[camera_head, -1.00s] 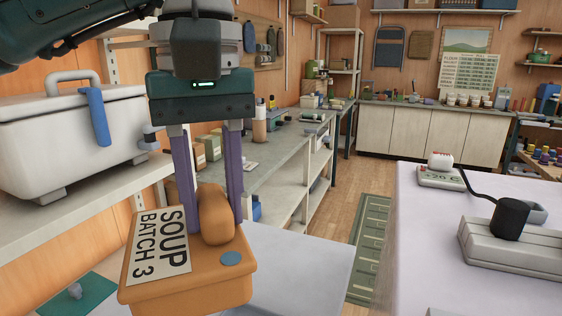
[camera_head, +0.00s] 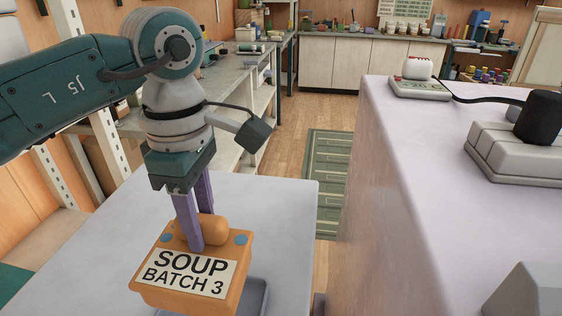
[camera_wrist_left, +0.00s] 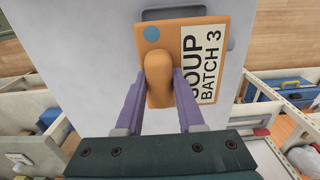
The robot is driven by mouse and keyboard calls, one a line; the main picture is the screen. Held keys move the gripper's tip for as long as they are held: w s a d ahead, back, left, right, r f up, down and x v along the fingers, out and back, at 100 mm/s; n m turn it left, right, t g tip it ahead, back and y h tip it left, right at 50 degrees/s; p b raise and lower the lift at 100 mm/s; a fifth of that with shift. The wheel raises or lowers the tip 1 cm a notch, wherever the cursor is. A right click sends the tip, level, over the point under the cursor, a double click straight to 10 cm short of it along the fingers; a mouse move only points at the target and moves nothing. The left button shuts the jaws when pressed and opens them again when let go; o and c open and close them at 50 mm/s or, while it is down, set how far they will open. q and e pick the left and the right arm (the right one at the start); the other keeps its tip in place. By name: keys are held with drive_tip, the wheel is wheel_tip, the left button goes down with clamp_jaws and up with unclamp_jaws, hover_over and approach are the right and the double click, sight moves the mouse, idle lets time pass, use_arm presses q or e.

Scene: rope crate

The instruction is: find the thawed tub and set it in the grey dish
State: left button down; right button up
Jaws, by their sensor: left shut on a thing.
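The orange tub (camera_head: 190,289) has a label reading SOUP BATCH 3, blue dots on its lid and a rounded orange handle. My left gripper (camera_head: 195,236) is shut on that handle from above. In the left wrist view the tub (camera_wrist_left: 167,40) shows with its handle between the fingers of my left gripper (camera_wrist_left: 158,76). The grey dish (camera_head: 261,293) is on the pale table, mostly hidden behind and under the tub; its rim (camera_wrist_left: 152,14) also shows in the left wrist view. I cannot tell whether the tub touches it. My right gripper is not in view.
The pale table (camera_head: 262,205) is clear around the dish.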

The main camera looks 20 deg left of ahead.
sight(211, 260)
use_arm(q)
wheel_tip(211, 260, down, 8)
drive_tip(key=b, duration=0.7)
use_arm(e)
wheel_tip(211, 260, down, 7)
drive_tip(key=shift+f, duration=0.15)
use_arm(q)
drive_tip(key=shift+f+b, duration=0.55)
drive_tip(key=shift+b, duration=0.1)
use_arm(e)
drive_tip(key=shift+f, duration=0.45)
use_arm(q)
drive_tip(key=shift+c, duration=2.2)
unclamp_jaws()
wheel_tip(211, 260, up, 10)
drive_tip(key=shift+f+p, duration=0.1)
drive_tip(key=shift+p, duration=0.65)
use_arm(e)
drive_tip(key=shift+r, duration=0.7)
